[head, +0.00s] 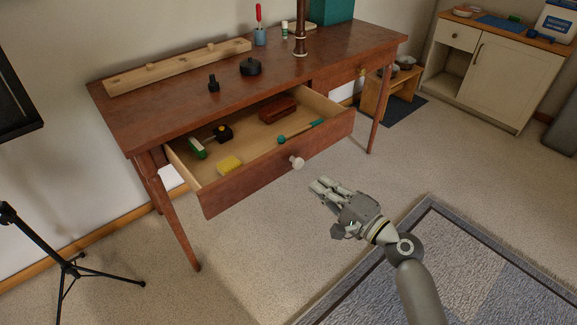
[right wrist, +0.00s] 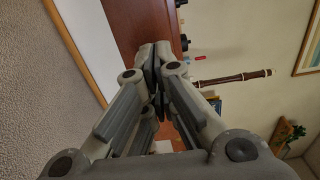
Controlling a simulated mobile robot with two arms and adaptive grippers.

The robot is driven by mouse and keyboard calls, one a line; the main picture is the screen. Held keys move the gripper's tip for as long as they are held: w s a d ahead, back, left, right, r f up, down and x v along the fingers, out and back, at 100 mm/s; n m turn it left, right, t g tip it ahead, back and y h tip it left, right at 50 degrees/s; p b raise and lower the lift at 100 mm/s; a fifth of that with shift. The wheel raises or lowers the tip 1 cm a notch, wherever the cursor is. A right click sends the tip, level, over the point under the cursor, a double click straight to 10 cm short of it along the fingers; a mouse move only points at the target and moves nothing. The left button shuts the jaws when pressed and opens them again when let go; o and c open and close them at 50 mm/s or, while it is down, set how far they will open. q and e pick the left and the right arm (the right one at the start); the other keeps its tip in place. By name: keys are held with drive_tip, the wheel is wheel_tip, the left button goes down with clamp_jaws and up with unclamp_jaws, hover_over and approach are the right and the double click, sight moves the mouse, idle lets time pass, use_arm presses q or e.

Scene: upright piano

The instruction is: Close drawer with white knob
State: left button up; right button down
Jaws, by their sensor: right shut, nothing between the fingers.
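The drawer (head: 280,165) of the reddish-brown wooden table (head: 140,128) is pulled well open. Inside the drawer lie a yellow sponge-like block, a green-and-black item, a teal-handled tool and a brown block. My right gripper (head: 322,188) is shut and empty, in front of the knob and a little to its right, apart from it. In the right wrist view its fingertips (right wrist: 153,75) are together, with part of the brown table behind them. My left gripper is in neither view.
A second drawer front (head: 345,75) beside it looks shut. A long wooden piece (head: 180,67) and small dark items lie on the tabletop. A black tripod stand (head: 68,262) stands at left. A rug (head: 450,265) lies at lower right. Floor before the drawer is clear.

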sight(282, 155)
drive_tip(key=x, duration=1.1)
drive_tip(key=shift+w+b, duration=0.1)
drive_tip(key=shift+b, duration=0.2)
drive_tip(key=shift+w+a, duration=0.35)
drive_tip(key=shift+w, duration=0.05)
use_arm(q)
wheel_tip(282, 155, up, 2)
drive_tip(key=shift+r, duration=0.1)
